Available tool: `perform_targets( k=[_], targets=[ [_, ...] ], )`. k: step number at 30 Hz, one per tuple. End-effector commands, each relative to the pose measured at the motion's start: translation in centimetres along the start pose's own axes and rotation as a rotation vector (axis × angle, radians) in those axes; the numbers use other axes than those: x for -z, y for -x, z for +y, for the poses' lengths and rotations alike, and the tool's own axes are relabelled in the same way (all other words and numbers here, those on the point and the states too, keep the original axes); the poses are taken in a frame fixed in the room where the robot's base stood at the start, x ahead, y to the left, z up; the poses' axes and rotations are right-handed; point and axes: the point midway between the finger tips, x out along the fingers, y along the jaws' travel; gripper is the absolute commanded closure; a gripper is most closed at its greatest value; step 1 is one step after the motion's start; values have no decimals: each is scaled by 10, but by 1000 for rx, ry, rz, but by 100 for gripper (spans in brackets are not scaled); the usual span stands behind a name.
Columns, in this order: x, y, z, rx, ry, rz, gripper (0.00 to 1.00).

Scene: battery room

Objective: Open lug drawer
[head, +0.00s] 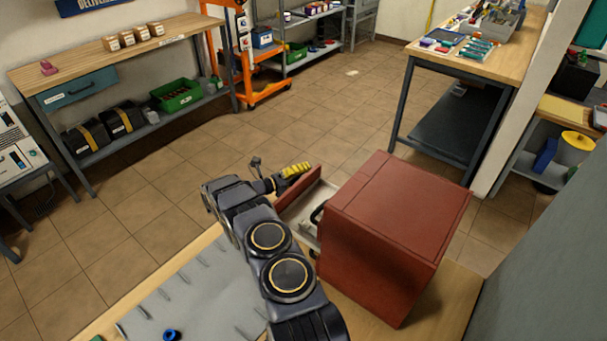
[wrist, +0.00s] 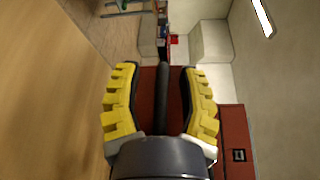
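The red cabinet (head: 400,225) stands on the wooden bench. One drawer is pulled partly out on its left side, with a red front (head: 299,198) and a pale interior (head: 326,192) showing. My gripper (head: 294,171) is at the drawer front, its yellow fingers near the front's upper end. In the wrist view, a dark bar handle (wrist: 162,98) runs between the two yellow fingers of my gripper (wrist: 161,97), in front of a red panel. Gaps show on both sides of the handle, so the fingers are open around it. I cannot read any drawer label.
A grey mat (head: 195,300) with small marks and a blue ring (head: 171,335) lies on the bench, left of my arm. Another red face with a small black fitting (wrist: 239,155) shows at the lower right of the wrist view. Floor beyond the bench is open.

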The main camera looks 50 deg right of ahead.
Motion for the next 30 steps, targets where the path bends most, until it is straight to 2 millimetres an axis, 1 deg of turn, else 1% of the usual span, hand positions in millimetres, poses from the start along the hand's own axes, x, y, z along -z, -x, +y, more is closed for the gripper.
perform_targets(
  k=[5, 8, 11, 18, 21, 25, 30],
  targets=[
    [-1, 2, 0, 1, -1, -2, 61],
    [-1, 7, 0, 0, -1, -4, 61],
    [-2, 22, 0, -1, -2, -7, 61],
    [-2, 73, 0, 0, -2, -7, 61],
    [-2, 93, 0, -2, -2, -7, 61],
    [-1, 110, 0, 1, -2, -3, 61],
    [0, 120, 0, 0, -1, 0, 61]
  ],
)
